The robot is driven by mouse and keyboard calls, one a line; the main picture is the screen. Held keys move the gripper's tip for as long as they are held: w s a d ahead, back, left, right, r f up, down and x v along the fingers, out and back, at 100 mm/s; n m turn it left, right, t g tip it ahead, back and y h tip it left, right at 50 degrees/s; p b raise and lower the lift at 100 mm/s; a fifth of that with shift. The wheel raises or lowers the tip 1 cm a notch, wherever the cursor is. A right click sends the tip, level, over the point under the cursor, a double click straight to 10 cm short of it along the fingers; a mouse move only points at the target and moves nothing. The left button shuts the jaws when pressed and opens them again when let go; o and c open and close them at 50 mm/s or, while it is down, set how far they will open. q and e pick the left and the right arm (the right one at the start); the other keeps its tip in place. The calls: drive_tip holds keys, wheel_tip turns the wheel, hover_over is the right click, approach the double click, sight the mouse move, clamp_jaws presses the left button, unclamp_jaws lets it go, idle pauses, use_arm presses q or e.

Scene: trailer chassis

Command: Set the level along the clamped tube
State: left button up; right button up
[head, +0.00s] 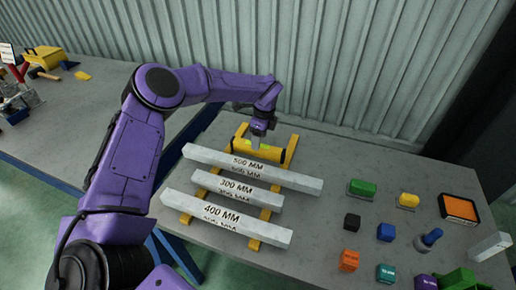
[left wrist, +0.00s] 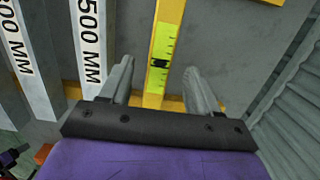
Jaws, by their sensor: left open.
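The level is a yellow bar (head: 275,155) with a yellow-green vial, lying at the back of the yellow rack, behind the tubes. In the left wrist view its vial (left wrist: 163,45) shows between my fingers. My left gripper (head: 260,138) is open above the level, pointing down, one finger on each side with visible gaps. Three pale square tubes lie across the rack: the 500 MM tube (head: 290,179) nearest the level, the 300 MM tube (head: 262,196) in the middle and the 400 MM tube (head: 262,231) in front. I cannot tell whether any tube is clamped. My right gripper is not in view.
Small coloured blocks, among them a green one (head: 362,188) and a black one (head: 352,221), stand on the right of the bench. An orange-topped tray (head: 459,208) lies beyond them. A corrugated wall (head: 340,70) closes the back. A second bench (head: 70,125) is at left.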

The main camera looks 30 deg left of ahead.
use_arm(q)
wheel_tip(320, 180, down, 2)
drive_tip(key=shift+s+a+f+p, duration=0.15)
drive_tip(key=shift+p, duration=0.9)
wheel_tip(320, 180, down, 3)
drive_tip(key=shift+a, duration=0.15)
clamp_jaws()
